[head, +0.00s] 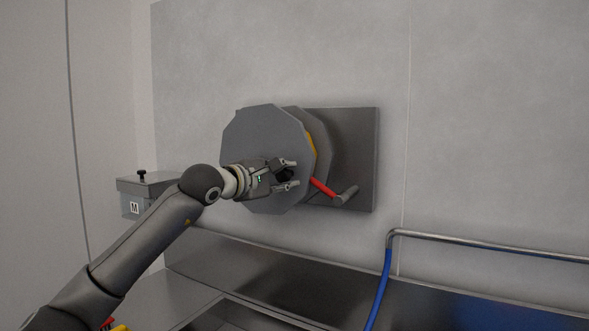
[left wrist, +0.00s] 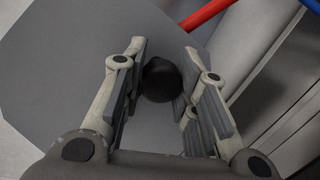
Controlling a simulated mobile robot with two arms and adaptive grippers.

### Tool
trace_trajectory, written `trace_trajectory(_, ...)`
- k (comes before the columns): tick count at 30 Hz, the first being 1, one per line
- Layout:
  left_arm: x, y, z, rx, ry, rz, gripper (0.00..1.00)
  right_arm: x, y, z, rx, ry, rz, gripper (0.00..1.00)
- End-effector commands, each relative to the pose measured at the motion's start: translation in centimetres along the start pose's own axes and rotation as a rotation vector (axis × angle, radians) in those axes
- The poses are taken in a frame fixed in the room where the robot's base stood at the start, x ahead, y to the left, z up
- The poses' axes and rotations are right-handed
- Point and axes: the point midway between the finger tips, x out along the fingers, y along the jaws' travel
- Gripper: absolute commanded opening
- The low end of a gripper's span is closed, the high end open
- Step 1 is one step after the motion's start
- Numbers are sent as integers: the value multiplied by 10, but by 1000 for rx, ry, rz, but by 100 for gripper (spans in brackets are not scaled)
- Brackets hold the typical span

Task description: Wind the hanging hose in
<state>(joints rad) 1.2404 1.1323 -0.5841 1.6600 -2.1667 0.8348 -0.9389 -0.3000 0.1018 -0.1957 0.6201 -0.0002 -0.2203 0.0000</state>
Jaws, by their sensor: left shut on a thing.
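A hose reel with a grey many-sided front disc (head: 262,130) is mounted on a dark wall plate (head: 352,140). A yellow band (head: 311,145) shows between its discs. My left gripper (head: 292,174) is in front of the disc, shut on a black round knob (left wrist: 161,80) that shows between its fingers in the left wrist view. A blue hose (head: 379,288) hangs down at the bent end of a metal rail. My right gripper is not in view.
The metal rail (head: 480,242) runs along the wall at right. A grey box marked M (head: 133,207) with a black knob on top is at left, partly behind my left arm. A dark metal counter or trough (head: 260,270) lies below the reel.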

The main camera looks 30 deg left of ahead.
Motion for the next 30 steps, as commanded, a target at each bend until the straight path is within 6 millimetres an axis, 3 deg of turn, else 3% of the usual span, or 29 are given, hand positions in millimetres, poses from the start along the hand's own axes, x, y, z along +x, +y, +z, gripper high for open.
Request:
trace_trajectory(9,2,-29,-16,297,25,-36,0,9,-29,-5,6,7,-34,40)
trace_trajectory(30,-1,-58,-75,953,95,-105,0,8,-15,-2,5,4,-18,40)
